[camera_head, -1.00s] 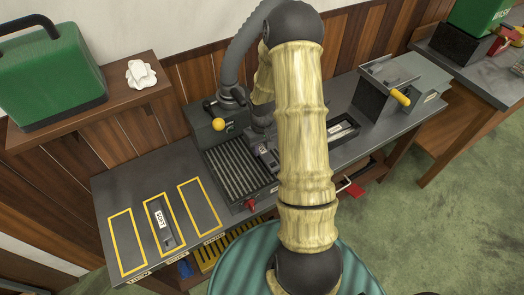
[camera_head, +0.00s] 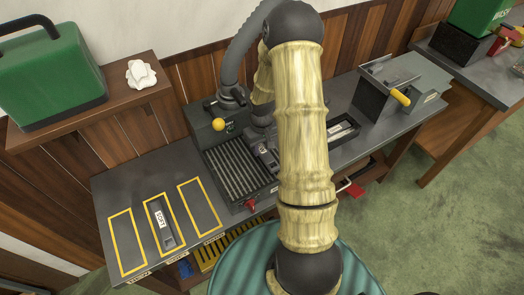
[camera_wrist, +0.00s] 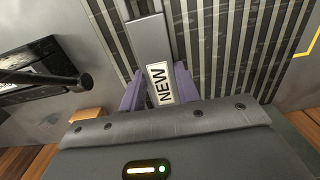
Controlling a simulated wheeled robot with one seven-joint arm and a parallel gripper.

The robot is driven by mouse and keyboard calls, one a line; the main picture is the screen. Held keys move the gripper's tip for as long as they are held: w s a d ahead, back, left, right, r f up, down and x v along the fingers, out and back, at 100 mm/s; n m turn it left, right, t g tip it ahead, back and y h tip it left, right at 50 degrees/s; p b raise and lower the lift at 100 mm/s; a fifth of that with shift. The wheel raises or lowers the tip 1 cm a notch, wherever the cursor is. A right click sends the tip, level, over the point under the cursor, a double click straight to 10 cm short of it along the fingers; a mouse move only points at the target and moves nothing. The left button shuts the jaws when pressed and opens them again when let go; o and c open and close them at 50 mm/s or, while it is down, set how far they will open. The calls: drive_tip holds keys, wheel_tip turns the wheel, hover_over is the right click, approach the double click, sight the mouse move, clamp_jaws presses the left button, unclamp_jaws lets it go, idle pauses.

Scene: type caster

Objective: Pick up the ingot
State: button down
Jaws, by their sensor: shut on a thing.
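A grey bar-shaped ingot with a white label reading NEW (camera_wrist: 147,42) lies between the purple fingers of my gripper (camera_wrist: 160,92) in the wrist view. The fingers are shut on its sides near the label. The ribbed grey bed (camera_wrist: 215,35) is beneath it, and I cannot tell whether the ingot touches the bed. In the head view my gripper (camera_head: 266,158) is over the right part of the ribbed bed (camera_head: 228,165), partly hidden by my arm. A second grey bar with a white label (camera_head: 167,236) lies in the middle yellow-outlined slot.
The outlined slots to the left (camera_head: 127,243) and right (camera_head: 203,207) of the second bar are empty. A yellow-knobbed lever (camera_head: 218,125) stands behind the bed. A grey box with a yellow handle (camera_head: 388,88) stands at right. A green can (camera_head: 45,75) sits on the shelf.

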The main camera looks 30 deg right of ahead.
sight(262, 149)
drive_tip(key=shift+w+r, duration=0.1)
idle(0.5)
drive_tip(key=shift+r, duration=0.45)
wheel_tip(262, 149, up, 9)
drive_tip(key=b, duration=0.1)
idle(0.6)
